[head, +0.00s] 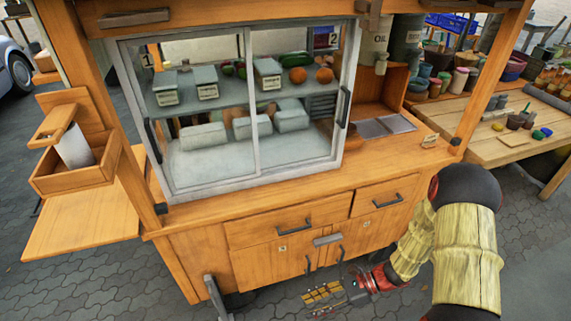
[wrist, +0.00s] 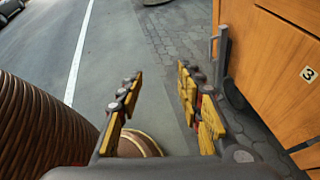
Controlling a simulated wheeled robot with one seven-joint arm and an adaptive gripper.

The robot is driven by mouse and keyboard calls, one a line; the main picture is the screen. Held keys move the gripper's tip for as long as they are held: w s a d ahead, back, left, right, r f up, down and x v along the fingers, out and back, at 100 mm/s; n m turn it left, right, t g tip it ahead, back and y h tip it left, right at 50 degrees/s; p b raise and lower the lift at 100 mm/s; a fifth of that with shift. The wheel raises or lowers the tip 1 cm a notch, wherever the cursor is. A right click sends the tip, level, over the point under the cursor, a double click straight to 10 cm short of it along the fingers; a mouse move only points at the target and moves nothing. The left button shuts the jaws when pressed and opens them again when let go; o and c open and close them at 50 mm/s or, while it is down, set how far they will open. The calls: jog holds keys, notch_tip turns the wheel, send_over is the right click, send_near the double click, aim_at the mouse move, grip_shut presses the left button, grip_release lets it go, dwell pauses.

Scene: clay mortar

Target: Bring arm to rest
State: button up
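My arm reaches down at the lower right in the head view. My gripper (head: 322,297) hangs low in front of the wooden food cart (head: 205,262), over the paving. In the wrist view my gripper (wrist: 158,82) has its two yellow-padded fingers apart, with only ground between them. It is open and empty.
The cart has a glass display case (head: 250,110) on its counter. A wooden side table (head: 500,140) with pots and jars stands at the right. A side shelf (head: 85,215) juts out at the left. Open paving (wrist: 120,50) lies ahead of the fingers, with a white line.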

jog(key=s+d+r+n+h+p, duration=0.1)
jog(key=s+d+r+n+h, duration=0.1)
jog(key=d+r+n+h, duration=0.4)
jog(key=s+d+r+n+t+h, duration=0.1)
jog(key=s+d+r+n, duration=0.1)
jog(key=r+n, duration=0.5)
jog(key=s+d+r+n+h+p, duration=0.1)
jog(key=s+d+r+n+h, duration=0.25)
jog(key=r, duration=0.55)
notch_tip(320, 180, up, 18)
jog(key=s+a+n+t+h+p, duration=0.1)
jog(key=n+t+h+p, duration=0.1)
jog(key=t, duration=0.4)
jog(key=shift+s+t, duration=0.3)
jog(key=shift+t, duration=0.1)
